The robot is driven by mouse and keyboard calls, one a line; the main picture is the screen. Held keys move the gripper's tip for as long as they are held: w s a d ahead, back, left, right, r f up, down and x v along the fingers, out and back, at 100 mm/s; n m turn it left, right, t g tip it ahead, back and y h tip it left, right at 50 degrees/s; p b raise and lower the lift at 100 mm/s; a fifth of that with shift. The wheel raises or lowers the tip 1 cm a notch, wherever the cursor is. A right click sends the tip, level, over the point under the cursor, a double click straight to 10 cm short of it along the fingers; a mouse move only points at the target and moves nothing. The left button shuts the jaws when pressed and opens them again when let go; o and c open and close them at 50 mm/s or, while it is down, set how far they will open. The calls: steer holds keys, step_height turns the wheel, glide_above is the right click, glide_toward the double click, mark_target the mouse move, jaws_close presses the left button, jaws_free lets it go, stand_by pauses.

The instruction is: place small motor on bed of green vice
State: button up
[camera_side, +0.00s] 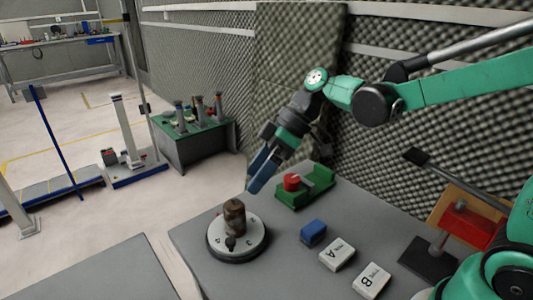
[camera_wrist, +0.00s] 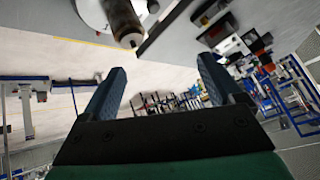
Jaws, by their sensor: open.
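A brown, worn cylinder (camera_side: 235,214), which looks like the small motor, stands upright on a round white turntable (camera_side: 259,247) on the grey table. The wrist view shows this cylinder (camera_wrist: 122,18) at the top, cut off by the frame edge. The green vice (camera_side: 318,187) sits at the back of the table, with a red block (camera_side: 292,182) on it. My gripper (camera_side: 256,183) is in the air above the table's back edge, left of the vice and above the turntable. Its blue fingers (camera_wrist: 161,65) are apart with nothing between them.
A foam wall (camera_side: 300,85) rises behind the vice.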

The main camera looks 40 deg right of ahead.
steer(key=s+d+m+t+h, duration=0.4)
steer(key=s+d+m+h, duration=0.2)
steer(key=s+m+h, duration=0.1)
steer(key=shift+d+f+m, duration=0.25)
steer(key=shift+f+m, duration=0.1)
steer(key=shift+m, duration=0.45)
steer(key=shift+o, duration=0.5)
steer(key=shift+s+d+f+m+t+h, duration=0.1)
steer(key=shift+s+d+m+t+h, duration=0.15)
steer(key=shift+d+m+t+h, duration=0.25)
steer(key=shift+w, duration=0.1)
